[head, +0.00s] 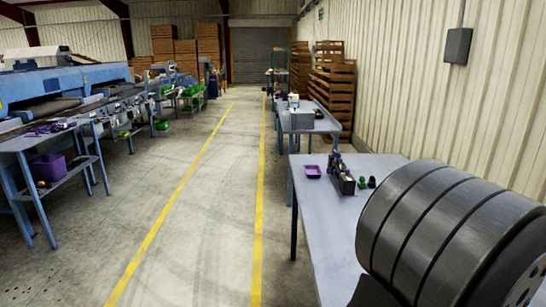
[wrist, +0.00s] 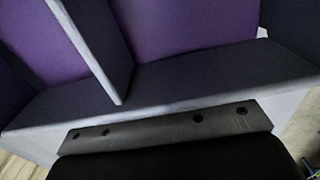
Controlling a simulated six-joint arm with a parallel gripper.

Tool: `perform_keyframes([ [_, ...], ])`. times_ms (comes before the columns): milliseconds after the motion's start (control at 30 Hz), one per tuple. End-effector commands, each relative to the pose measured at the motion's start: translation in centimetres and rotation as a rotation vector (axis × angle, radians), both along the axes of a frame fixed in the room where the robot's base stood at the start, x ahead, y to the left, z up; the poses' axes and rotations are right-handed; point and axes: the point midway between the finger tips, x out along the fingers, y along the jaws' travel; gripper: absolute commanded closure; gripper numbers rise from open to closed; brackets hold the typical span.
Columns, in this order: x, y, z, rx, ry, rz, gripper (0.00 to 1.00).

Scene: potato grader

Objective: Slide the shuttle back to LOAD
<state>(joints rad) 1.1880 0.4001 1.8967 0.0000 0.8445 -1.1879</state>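In the head view a small upright fixture (head: 342,176) with dark and purple parts stands on the near right bench. I cannot make out a shuttle or a LOAD mark on it at this size. In the wrist view, purple panels (wrist: 185,30) and a dark upright divider (wrist: 95,48) fill the upper part, above a dark ledge (wrist: 195,75); I cannot tell which object they belong to. A grey plate with holes and a black block at the bottom look like part of my gripper (wrist: 160,125). Its fingertips are not clearly shown, nor any held thing.
The near bench (head: 325,225) also bears a purple tray (head: 313,171) and green and dark knobs (head: 367,182). My large dark arm link covers its right front. A second bench (head: 310,119) stands behind, wooden crates (head: 333,90) beyond. The floor aisle on the left is clear.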

Motion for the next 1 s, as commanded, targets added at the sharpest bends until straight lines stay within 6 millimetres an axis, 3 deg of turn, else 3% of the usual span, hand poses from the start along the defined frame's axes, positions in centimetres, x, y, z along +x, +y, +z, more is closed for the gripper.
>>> perform_keyframes([
  [1000,0.0,0.0,7.5,0.000,0.000,0.000,0.64],
])
